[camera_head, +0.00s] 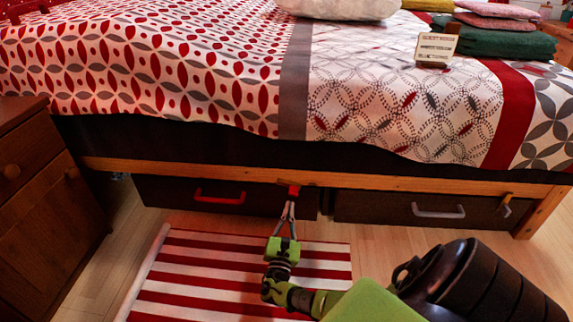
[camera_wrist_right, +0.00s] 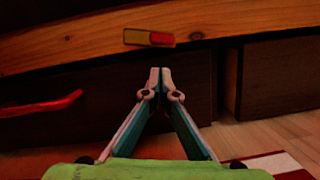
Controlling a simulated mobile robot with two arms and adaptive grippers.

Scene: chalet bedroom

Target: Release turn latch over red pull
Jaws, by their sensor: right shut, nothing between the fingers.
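The red pull (camera_head: 220,198) is on the front of the dark left drawer (camera_head: 160,193) under the bed; it also shows at the left of the wrist view (camera_wrist_right: 42,106). A small turn latch (camera_wrist_right: 148,38), yellowish with a red end, lies roughly level on the wooden rail above the drawer's right end. Contact cannot be told. My left gripper is not in view.
A second drawer with a grey pull (camera_head: 438,212) and its own latch (camera_head: 505,203) is at right. A wooden nightstand (camera_head: 40,190) stands at left. A red-striped rug (camera_head: 220,270) lies on the floor. The bed rail (camera_head: 400,183) runs above both drawers.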

